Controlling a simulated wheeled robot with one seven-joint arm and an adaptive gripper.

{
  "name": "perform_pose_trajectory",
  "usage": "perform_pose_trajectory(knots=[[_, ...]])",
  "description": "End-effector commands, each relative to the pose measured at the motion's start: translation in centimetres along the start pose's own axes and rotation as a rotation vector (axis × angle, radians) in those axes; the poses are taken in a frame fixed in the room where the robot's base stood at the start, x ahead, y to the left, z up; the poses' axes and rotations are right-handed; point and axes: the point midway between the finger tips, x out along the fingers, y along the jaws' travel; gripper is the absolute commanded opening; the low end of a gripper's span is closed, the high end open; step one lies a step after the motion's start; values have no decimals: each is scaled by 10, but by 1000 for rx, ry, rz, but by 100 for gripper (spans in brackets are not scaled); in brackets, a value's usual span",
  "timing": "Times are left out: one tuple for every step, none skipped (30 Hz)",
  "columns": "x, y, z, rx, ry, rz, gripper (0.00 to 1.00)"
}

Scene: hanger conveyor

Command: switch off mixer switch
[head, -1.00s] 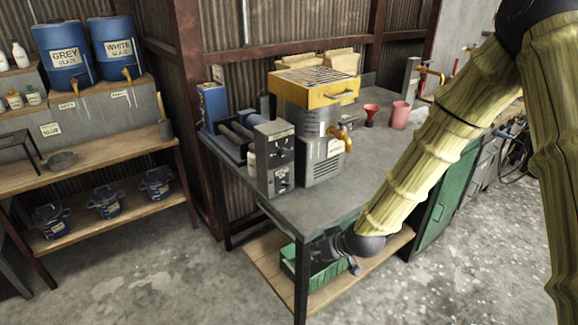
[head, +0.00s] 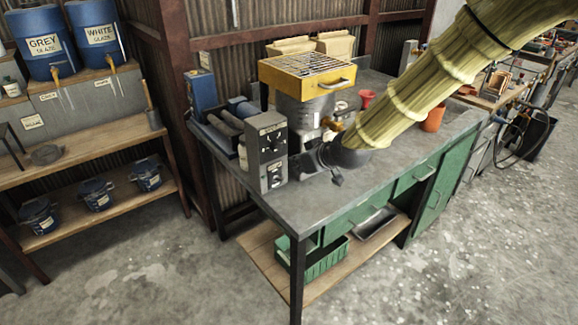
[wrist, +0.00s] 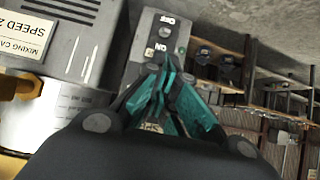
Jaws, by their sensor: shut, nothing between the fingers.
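A grey switch panel with OFF and ON labels (wrist: 160,38) fills the upper middle of the wrist view, with a small round switch (wrist: 165,31) between the labels. In the head view, a grey control box with dark dials (head: 268,152) stands on the bench beside the mixing machine (head: 304,112). My gripper shows teal fingers (wrist: 166,66) in the wrist view, shut and empty, with the tips over the lower part of the panel. I cannot tell whether they touch it. In the head view, my gripper (head: 337,180) is small and dark, right of the control box.
A plate marked SPEED 2 (wrist: 22,32) is on the machine at left in the wrist view. A yellow tray with a grate (head: 305,76) tops the machine. A blue device (head: 202,95) stands behind the control box. The front of the grey bench top (head: 310,205) is clear.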

Motion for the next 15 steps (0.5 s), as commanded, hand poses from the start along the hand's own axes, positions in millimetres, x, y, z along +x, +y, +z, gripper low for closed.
perform_pose_trajectory(knots=[[4,0,0,0,-2,-1,0],[7,0,0,0,-1,-1,0],[11,0,-1,0,-1,-1,0],[14,-1,-1,0,-1,-1,0],[18,-1,0,0,-2,-2,0],[23,-1,0,0,-1,-2,0],[27,-1,-1,-1,-1,-2,0],[31,-2,-1,-1,-1,-2,0],[36,-2,-1,-1,-1,-2,0],[40,-2,-1,-1,-1,-2,0],[44,-2,-1,-1,-1,-2,0],[49,-2,-1,-1,-1,-2,0],[52,-2,-1,-1,-1,-2,0],[56,-2,-1,-1,-1,-2,0],[61,-2,-1,-1,-1,-2,0]])
